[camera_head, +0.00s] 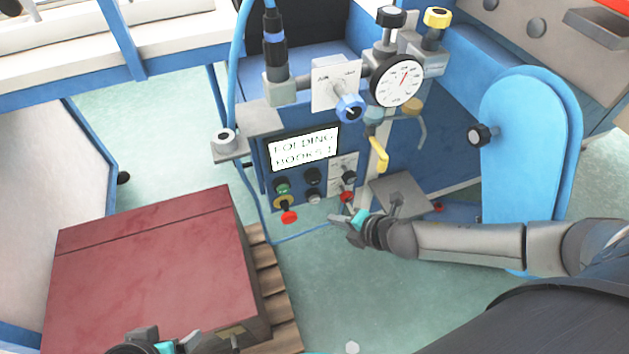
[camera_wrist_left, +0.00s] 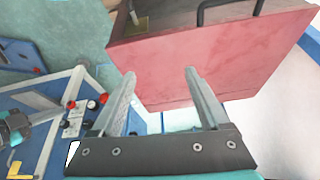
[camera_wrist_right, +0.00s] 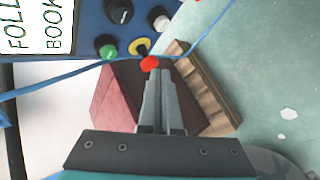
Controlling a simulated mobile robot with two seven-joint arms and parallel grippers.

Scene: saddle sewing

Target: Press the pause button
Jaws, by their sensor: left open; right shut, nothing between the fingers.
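The control panel (camera_head: 265,190) carries several buttons below a display. I see a green button (camera_head: 282,188), a black one (camera_head: 313,175), a whitish one (camera_head: 313,196), and a red knob (camera_head: 289,216) at a yellow ring (camera_head: 280,202). Another red knob (camera_head: 347,197) sits further right. No label marks the pause button legibly. My right gripper (camera_head: 344,218) is shut and empty just in front of the panel's lower right. In the right wrist view its fingertips point toward the red knob (camera_wrist_right: 149,63); contact cannot be told. My left gripper (camera_wrist_left: 158,80) is open and empty.
A large dark red box (camera_head: 150,270) rests on a wooden pallet (camera_head: 278,300) at left. A gauge (camera_head: 397,82) and valves stand above the panel. A blue hose hangs beside it. A blue rounded guard (camera_head: 530,150) stands at right.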

